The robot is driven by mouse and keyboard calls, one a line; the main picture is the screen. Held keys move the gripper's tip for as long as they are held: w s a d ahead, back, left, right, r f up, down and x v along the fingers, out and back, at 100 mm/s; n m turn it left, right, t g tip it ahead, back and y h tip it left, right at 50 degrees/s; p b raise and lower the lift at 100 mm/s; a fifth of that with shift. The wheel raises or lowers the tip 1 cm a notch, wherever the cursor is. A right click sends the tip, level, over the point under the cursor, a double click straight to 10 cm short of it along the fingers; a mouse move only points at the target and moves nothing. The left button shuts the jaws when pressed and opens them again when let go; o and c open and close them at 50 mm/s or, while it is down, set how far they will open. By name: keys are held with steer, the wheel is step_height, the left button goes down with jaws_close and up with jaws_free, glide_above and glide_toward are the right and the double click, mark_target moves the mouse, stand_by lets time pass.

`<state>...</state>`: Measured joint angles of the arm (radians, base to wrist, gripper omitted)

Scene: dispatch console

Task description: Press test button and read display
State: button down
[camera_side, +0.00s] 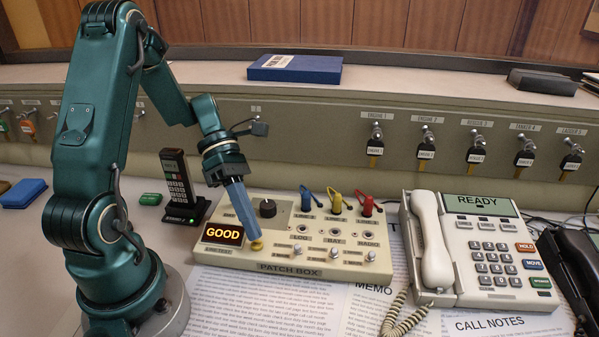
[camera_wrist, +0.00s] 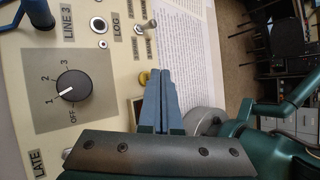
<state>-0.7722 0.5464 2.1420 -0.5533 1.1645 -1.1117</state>
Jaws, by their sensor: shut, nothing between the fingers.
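The cream patch box (camera_side: 325,268) sits on the desk. Its small display (camera_side: 223,233) is lit and reads GOOD. A yellow button (camera_side: 256,246) is just right of the display; it also shows in the wrist view (camera_wrist: 144,77), beside the fingertips. My gripper (camera_side: 257,236) is shut and empty, with its blue fingers pointing down and their tips at the button. I cannot tell whether they touch it. In the wrist view the shut fingers (camera_wrist: 166,74) partly hide the display's surroundings. The black rotary knob (camera_wrist: 74,88) points at 1.
Blue, yellow and red plugs (camera_side: 335,202) stand on the box's back edge, with toggle switches in front. A desk phone (camera_side: 475,250) reading READY is at right, a handset in a stand (camera_side: 178,180) at left. Papers (camera_side: 270,305) lie in front; hanging keys (camera_side: 376,146) line the back panel.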

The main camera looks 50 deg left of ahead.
mark_target(253, 243)
steer(key=shift+r, duration=2.55)
steer(key=shift+d, duration=0.1)
steer(key=s+d+r+m+t+y, duration=0.2)
steer(key=m+t+y, duration=0.1)
steer(key=m, duration=1)
steer(key=s+d+r+m+t+y, duration=0.2)
steer(key=m+y, duration=0.4)
steer(key=m, duration=0.7)
steer(key=shift+s+d+r+t, duration=0.25)
steer(key=shift+r+t, duration=0.25)
steer(key=shift+r, duration=0.15)
